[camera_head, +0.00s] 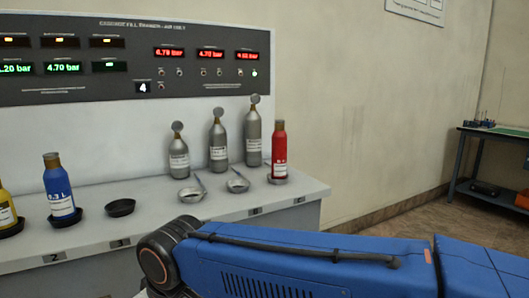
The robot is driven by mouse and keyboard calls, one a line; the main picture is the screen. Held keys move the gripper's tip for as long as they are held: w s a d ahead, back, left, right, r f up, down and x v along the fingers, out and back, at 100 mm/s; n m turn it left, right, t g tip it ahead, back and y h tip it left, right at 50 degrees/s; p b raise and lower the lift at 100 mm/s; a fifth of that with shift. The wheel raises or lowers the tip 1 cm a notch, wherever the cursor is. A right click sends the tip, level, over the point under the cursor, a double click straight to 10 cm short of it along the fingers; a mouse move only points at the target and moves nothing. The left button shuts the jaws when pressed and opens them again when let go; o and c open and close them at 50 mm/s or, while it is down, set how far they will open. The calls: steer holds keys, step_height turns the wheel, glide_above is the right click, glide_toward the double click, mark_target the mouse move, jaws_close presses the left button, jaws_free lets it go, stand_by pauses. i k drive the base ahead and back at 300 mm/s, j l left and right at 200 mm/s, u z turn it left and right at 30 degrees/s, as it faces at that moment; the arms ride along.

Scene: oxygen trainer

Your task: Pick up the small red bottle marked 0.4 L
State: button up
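The small red bottle (279,152) stands upright at the right end of the grey counter, in a shallow round holder (277,180). It has a brown neck and a white label whose text is too small to read surely. My blue arm (300,265) crosses the lower right of the view, in front of the counter. My gripper is not visible in this view.
A blue bottle (59,188) and a yellow bottle (6,210) stand at the left, beside an empty black holder (120,208). Several grey cylinders (218,142) stand behind, left of the red bottle. A gauge panel (120,60) rises at the back. A workbench (490,165) is far right.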

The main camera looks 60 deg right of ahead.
mark_target(279, 137)
steer(key=l+z, duration=0.15)
steer(key=z, duration=0.2)
steer(key=l+z, duration=0.2)
steer(key=z, duration=0.2)
steer(key=l+z, duration=0.15)
steer(key=z, duration=0.75)
steer(key=k+j, duration=0.05)
